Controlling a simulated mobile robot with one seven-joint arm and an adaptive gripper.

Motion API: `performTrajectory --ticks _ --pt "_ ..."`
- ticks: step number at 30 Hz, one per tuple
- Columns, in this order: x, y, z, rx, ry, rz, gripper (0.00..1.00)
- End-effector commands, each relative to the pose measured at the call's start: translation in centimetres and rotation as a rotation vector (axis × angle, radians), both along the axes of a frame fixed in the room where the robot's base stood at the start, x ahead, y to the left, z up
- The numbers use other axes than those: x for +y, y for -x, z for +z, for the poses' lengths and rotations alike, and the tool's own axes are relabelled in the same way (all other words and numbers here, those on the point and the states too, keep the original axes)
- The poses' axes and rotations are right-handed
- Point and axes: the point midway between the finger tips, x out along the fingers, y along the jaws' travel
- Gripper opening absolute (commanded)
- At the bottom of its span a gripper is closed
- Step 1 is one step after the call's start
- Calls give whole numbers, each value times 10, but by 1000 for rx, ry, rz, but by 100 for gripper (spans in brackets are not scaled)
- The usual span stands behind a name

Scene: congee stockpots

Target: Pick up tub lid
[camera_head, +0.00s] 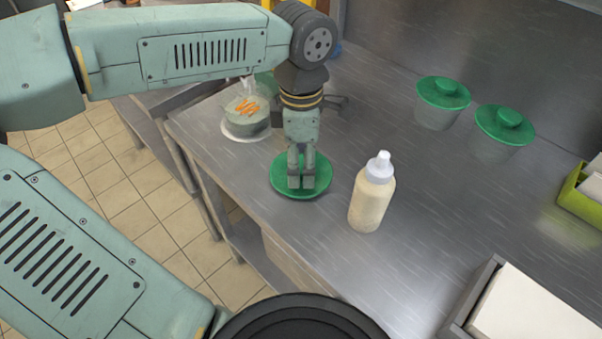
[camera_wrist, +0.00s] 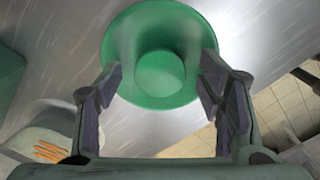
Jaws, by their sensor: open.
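A round green tub lid (camera_head: 283,187) lies on the steel counter below my gripper (camera_head: 301,183). In the wrist view the lid (camera_wrist: 125,38) shows from above with its raised round knob (camera_wrist: 160,74) in the middle. My gripper (camera_wrist: 160,95) is open, with one finger on each side of the knob. I cannot tell whether the fingers touch it. In the head view the fingers hide the knob. A clear tub (camera_head: 245,119) with orange strips inside stands behind and left of the lid, and part of it shows in the wrist view (camera_wrist: 42,141).
A squeeze bottle (camera_head: 371,197) stands close right of the lid. Two tubs with green lids (camera_head: 443,92) (camera_head: 505,124) stand at the back right. A tray with a white block (camera_head: 530,310) and a lime-green bin (camera_head: 580,195) are at right. The counter's left edge is near the lid.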

Motion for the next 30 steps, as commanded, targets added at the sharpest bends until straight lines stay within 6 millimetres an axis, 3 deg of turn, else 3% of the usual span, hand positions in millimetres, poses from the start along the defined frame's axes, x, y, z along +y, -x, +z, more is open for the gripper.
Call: performTrajectory --ticks 3,20,30 --pt "0 0 1 0 0 0 60" --pt "0 0 1 0 0 0 23" --pt "-2 0 4 0 0 -1 22"
